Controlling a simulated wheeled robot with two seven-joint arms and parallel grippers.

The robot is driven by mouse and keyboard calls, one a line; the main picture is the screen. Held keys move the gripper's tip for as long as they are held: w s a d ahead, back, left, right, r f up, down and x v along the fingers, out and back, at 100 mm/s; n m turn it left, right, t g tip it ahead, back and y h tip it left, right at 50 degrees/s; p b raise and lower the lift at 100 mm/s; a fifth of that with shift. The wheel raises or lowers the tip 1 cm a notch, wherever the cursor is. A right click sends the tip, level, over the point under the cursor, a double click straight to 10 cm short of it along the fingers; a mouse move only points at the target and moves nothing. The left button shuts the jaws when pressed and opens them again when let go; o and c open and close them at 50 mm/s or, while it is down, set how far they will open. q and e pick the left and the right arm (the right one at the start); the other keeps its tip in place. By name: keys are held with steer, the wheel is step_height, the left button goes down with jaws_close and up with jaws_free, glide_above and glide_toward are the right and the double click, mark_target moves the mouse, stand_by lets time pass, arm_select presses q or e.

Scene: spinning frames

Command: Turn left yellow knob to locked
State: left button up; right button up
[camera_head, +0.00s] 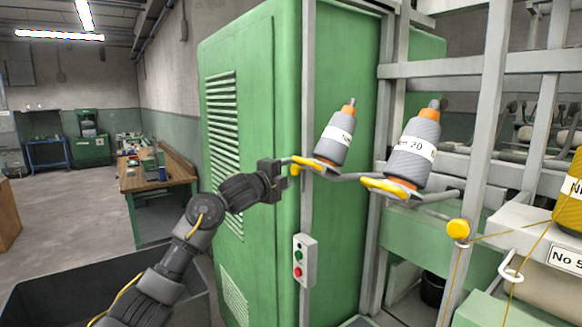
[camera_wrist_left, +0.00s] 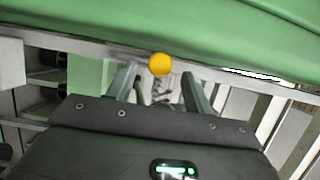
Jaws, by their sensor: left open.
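A small round yellow knob (camera_head: 296,170) sits on the left side of the frame, just beside the tips of my left gripper (camera_head: 284,174). In the left wrist view the yellow knob (camera_wrist_left: 159,64) lies between the ends of the two spread fingers of my left gripper (camera_wrist_left: 159,75). The gripper is open, and I see no finger touching the knob. A second round yellow knob (camera_head: 458,229) is on the frame further right, well away from the gripper. The knob's lock setting cannot be read. My right gripper is not in view.
Two grey spools (camera_head: 336,137) (camera_head: 414,150) stand on holders with yellow parts close to the gripper's right. A green cabinet (camera_head: 255,100) rises behind the gripper. A switch box (camera_head: 304,260) with green and red buttons is below. Open floor lies at left.

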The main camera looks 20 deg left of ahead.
arm_select(q)
steer(key=shift+p+x, duration=0.3)
steer(key=shift+x, duration=0.75)
